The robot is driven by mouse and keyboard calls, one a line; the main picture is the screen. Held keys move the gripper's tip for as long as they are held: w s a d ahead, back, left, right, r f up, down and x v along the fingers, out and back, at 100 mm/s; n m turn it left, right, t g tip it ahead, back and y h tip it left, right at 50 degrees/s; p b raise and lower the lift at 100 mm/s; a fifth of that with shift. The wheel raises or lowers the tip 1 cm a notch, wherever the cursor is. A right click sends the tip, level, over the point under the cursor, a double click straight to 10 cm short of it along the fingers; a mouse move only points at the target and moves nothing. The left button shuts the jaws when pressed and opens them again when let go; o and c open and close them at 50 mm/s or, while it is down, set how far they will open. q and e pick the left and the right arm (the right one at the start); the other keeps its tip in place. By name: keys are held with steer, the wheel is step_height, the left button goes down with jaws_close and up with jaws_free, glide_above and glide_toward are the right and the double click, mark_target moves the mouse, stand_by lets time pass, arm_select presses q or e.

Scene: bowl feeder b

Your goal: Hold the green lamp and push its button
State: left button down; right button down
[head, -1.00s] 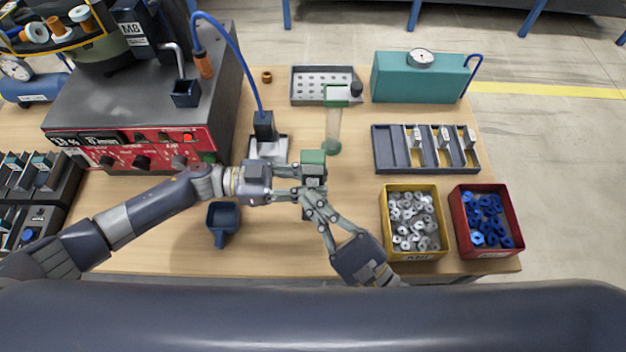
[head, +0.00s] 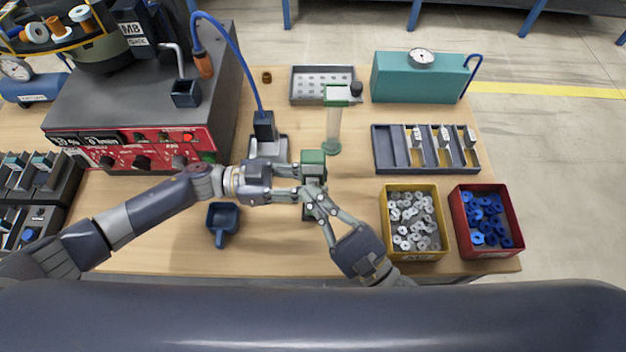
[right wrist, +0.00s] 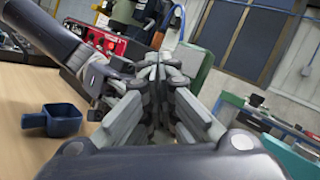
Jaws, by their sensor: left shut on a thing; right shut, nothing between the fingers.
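The green lamp (head: 313,158) is upright in the middle of the table in the head view. My left gripper (head: 306,180) comes in from the left and is shut on it. My right gripper (head: 311,194) is shut and empty, with its fingertips close against the front of the lamp. Whether they touch it I cannot tell. The button is hidden behind the fingers. In the right wrist view, the shut fingers of my right gripper (right wrist: 158,68) fill the middle and hide most of the lamp.
A blue scoop (head: 222,222) lies left of the grippers. A clear tube with green ends (head: 333,128) stands behind the lamp. A yellow bin (head: 417,256) and a red bin (head: 497,253) are at right. The feeder's red control panel (head: 150,148) is at left.

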steer(key=shift+w, duration=0.15)
steer(key=shift+s, duration=0.75)
arm_select(q)
steer(key=c, duration=1.2)
jaws_free()
arm_select(e)
steer(key=s, duration=0.6)
steer(key=shift+a, duration=0.1)
